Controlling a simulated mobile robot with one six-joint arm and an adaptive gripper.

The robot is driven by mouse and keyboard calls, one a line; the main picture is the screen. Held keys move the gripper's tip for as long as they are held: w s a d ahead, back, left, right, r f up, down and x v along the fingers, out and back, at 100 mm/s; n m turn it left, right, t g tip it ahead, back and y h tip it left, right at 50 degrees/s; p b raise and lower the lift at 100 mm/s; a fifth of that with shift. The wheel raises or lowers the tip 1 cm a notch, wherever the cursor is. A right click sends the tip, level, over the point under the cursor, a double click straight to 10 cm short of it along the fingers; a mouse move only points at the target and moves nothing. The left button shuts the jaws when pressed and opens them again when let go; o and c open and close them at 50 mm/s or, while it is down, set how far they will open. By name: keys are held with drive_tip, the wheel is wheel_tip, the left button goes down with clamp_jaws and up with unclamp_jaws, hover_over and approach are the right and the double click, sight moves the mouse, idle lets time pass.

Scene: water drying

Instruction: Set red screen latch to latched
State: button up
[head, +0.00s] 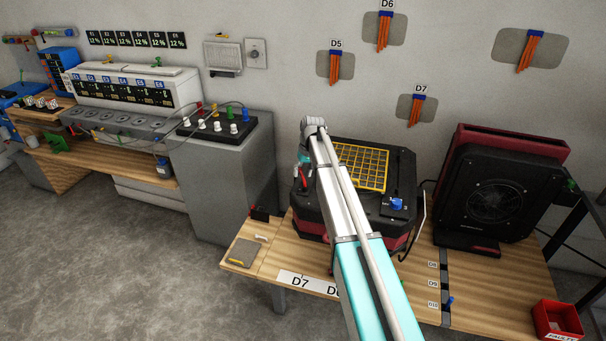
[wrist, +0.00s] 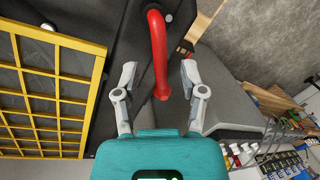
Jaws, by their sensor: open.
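The red screen latch (wrist: 158,45) is a bent red bar on the dark machine in the wrist view. Its near end lies between the two fingers of my gripper (wrist: 157,70), with a gap on each side. My gripper is open and not closed on the bar. In the head view my gripper (head: 302,170) is over the left side of the black-and-red machine (head: 400,163), by a small red part (head: 303,181). The arm hides some of the machine. The yellow-framed screen (wrist: 55,97) is left of the gripper in the wrist view.
A black fan unit (head: 490,200) stands right of the machine on the wooden table (head: 490,280). A blue knob (head: 397,204) sits on the machine's right side. A grey cabinet (head: 225,175) stands to the left. A red bin (head: 558,320) is at the front right.

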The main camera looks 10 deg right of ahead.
drive_tip(key=shift+c, duration=0.2)
clamp_jaws()
drive_tip(key=shift+d, duration=0.15)
